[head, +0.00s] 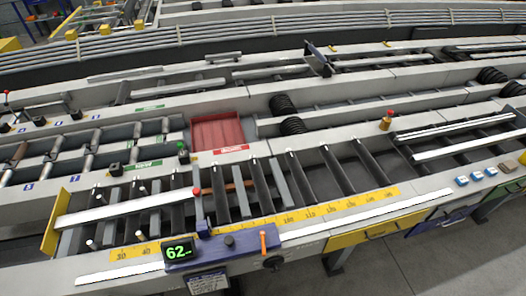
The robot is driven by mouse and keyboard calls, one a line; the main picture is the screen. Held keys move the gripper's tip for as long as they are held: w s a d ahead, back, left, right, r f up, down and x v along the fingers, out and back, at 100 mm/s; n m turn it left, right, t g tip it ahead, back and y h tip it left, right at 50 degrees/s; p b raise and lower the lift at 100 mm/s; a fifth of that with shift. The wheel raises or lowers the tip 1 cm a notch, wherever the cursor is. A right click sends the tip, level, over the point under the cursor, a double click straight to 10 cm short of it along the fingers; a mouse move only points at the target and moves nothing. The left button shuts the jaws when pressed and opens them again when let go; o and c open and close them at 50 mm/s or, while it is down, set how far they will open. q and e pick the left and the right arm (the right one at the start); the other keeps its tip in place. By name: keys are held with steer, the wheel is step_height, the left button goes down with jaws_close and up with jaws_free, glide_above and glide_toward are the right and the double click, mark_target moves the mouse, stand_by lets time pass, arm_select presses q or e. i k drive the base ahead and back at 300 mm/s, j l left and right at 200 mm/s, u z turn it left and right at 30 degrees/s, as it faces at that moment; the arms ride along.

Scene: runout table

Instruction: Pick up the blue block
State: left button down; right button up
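Neither of my grippers shows in the head view. No single loose blue block stands out clearly. Three small blue-and-white pieces sit in a row on the right front edge of the runout table: a left one (461,181), a middle one (477,176) and a right one (491,171). They are too small to tell whether they are blocks or fixed buttons. A blue slide carriage (225,246) with a green number display (179,252) is mounted on the front rail.
The runout table (330,232) fills the view with dark rollers and pale bars. A red tray (216,132) is set in its middle. A yellow end plate (54,223) stands at the left. Drawers (437,222) hang below the front edge. Grey floor (400,265) is clear at lower right.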

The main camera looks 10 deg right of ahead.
mark_target(491, 171)
steer(key=l+z, duration=0.1)
steer(key=z, duration=0.35)
steer(key=l+z, duration=0.1)
steer(key=z, duration=0.35)
steer(key=i+l+z, duration=0.95)
steer(key=i+l, duration=0.2)
steer(key=i, duration=0.15)
steer(key=i+l, duration=0.2)
steer(key=i, duration=0.2)
